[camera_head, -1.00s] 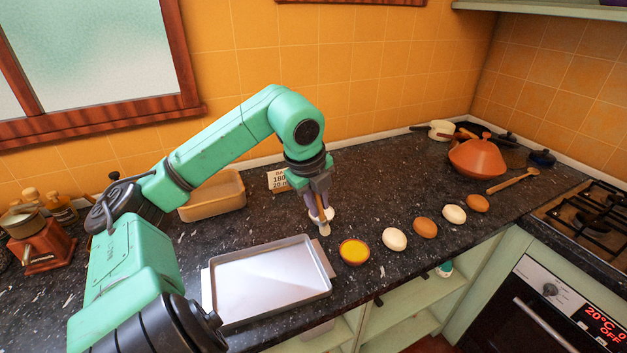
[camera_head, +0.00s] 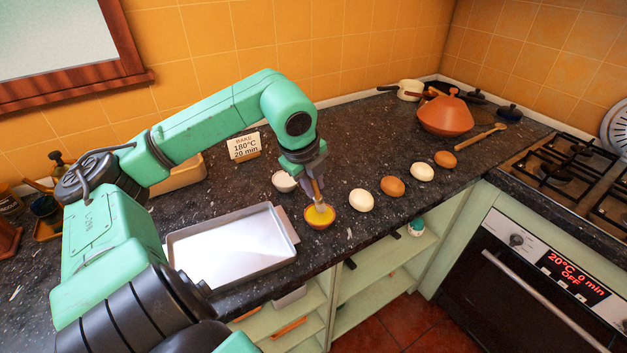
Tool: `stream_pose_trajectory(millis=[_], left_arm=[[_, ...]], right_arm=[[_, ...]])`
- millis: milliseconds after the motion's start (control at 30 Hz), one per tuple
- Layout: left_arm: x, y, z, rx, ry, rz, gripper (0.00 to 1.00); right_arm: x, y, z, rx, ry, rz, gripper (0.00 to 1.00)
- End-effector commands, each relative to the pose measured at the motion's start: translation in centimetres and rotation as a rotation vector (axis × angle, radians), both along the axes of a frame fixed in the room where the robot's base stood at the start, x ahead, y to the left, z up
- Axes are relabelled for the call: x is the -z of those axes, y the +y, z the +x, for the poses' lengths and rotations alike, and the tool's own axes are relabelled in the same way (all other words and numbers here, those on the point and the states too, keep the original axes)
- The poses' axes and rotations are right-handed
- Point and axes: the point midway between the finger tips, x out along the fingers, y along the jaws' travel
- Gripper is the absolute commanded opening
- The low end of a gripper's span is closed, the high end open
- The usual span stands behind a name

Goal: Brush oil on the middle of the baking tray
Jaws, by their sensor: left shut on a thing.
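The baking tray (camera_head: 283,232) is a shallow grey metal rectangle with a bare inner surface, lying on the dark counter left of centre. A small bowl of yellow oil (camera_head: 322,222) stands just right of the tray. My left gripper (camera_head: 313,180) is shut on a brush (camera_head: 317,196) with a wooden handle, above the bowl. The brush points down and its pale bristles are at the oil; how deep they reach I cannot tell. My right gripper is not in view.
White and brown eggs (camera_head: 361,200) line the counter to the right. A hob is at right.

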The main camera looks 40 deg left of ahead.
Motion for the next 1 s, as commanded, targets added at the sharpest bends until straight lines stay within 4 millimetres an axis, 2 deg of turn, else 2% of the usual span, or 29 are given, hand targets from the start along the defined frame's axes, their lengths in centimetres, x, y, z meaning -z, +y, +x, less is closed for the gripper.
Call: stream_pose_trajectory(millis=[1000], left_arm=[[0.44, 0.01, 0.00, 0.000, 0.000, 0.000, 0.00]], right_arm=[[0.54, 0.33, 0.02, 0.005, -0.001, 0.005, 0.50]])
